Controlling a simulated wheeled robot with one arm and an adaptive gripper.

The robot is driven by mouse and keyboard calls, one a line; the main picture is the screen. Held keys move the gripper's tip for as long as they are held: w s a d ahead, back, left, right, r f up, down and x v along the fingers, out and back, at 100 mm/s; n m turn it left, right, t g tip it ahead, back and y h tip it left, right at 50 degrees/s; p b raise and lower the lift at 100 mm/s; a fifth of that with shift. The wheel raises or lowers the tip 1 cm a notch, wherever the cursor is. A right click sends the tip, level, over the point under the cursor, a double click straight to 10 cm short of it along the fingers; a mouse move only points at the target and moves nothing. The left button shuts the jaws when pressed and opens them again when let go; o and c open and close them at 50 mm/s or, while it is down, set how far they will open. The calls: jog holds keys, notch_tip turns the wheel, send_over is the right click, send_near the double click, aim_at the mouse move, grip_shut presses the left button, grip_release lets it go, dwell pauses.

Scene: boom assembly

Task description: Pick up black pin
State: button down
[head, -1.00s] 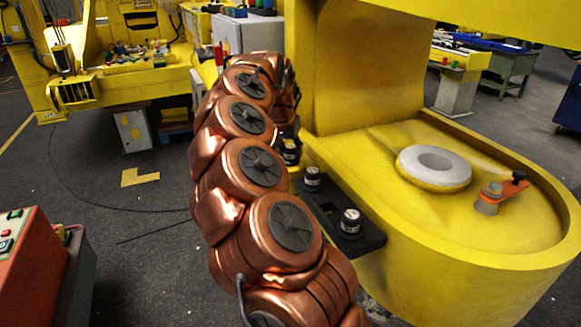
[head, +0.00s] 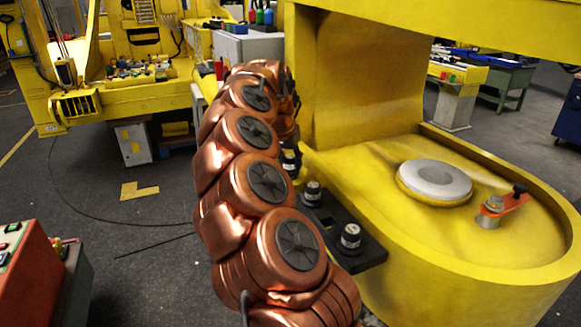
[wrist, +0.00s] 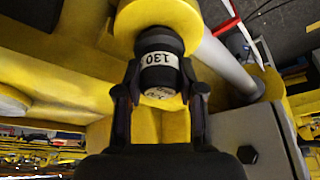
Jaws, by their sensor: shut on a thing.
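In the wrist view, my gripper (wrist: 161,82) is shut on a black pin (wrist: 160,42) with a white band reading "130" and a pale end face. One finger is on each side of the pin. The pin's far end meets a round yellow part (wrist: 188,18); I cannot tell whether it sits inside it. Two similar black pins, a far one (head: 313,190) and a near one (head: 351,237), stand upright on a black plate (head: 369,256) beside the yellow body.
The large yellow body (head: 430,270) stands close to the right of my arm, with a grey-topped disc (head: 434,180) and an orange lever (head: 512,203) on it. A red control box (head: 28,243) is at lower left. Dark floor between is mostly clear.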

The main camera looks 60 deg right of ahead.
notch_tip(320, 180, up, 10)
jog(key=shift+w+r+b, duration=0.1)
jog(key=shift+b, duration=1.05)
notch_tip(320, 180, up, 6)
jog(key=p, duration=0.2)
jog(key=shift+r, duration=0.25)
